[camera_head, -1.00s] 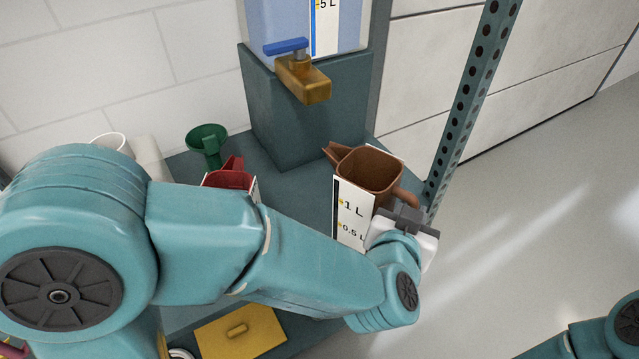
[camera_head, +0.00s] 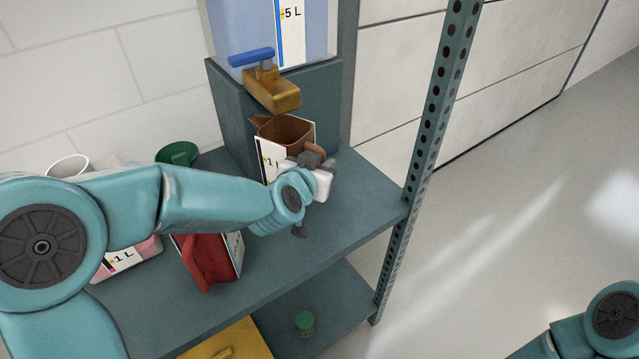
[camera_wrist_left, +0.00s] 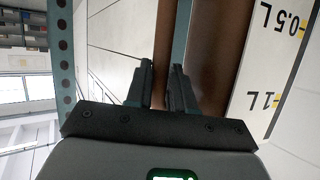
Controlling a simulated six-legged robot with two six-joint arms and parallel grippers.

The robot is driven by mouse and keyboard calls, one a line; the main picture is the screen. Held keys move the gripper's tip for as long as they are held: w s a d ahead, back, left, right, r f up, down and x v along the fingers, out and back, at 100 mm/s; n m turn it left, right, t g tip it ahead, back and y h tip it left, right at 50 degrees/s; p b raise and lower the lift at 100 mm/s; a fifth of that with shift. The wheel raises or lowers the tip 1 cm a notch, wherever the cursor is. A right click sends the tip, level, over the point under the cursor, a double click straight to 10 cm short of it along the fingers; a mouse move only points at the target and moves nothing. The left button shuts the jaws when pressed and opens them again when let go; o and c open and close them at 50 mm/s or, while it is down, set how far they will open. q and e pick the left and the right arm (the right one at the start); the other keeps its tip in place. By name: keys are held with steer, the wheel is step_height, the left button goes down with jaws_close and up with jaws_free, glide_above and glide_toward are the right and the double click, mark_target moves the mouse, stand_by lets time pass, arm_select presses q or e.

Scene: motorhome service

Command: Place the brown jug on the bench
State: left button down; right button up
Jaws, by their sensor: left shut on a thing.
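The brown jug (camera_head: 290,130), with a white scale strip on its side, is upright just below the brass tap (camera_head: 272,92) and in front of the teal block. My left gripper (camera_head: 312,162) is shut on its handle side. The wrist view shows the fingers (camera_wrist_left: 160,88) closed beside the brown jug wall (camera_wrist_left: 222,45). My left arm hides the jug's base, so I cannot tell whether it touches the teal shelf top (camera_head: 365,200). Only part of my right arm shows, at the lower right; its gripper is out of view. I cannot identify a separate bench.
A red jug (camera_head: 208,262), a pink-based 1 L container (camera_head: 128,258), a white cup (camera_head: 68,166) and a green funnel (camera_head: 177,152) stand on the left. A perforated post (camera_head: 436,110) rises at the right corner. The shelf's right part is clear.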

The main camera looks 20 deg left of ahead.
arm_select(q)
step_height(320, 180, down, 4)
steer(key=shift+a+f+b, duration=0.1)
steer(key=shift+f+b, duration=0.15)
steer(key=shift+b, duration=0.4)
steer(key=shift+w+f, duration=0.15)
steer(key=shift+w, duration=0.05)
steer(key=shift+a, duration=0.1)
steer(key=shift+s, duration=0.1)
steer(key=c, duration=1)
jaws_free()
steer(key=p+v, duration=0.1)
steer(key=v, duration=1.1)
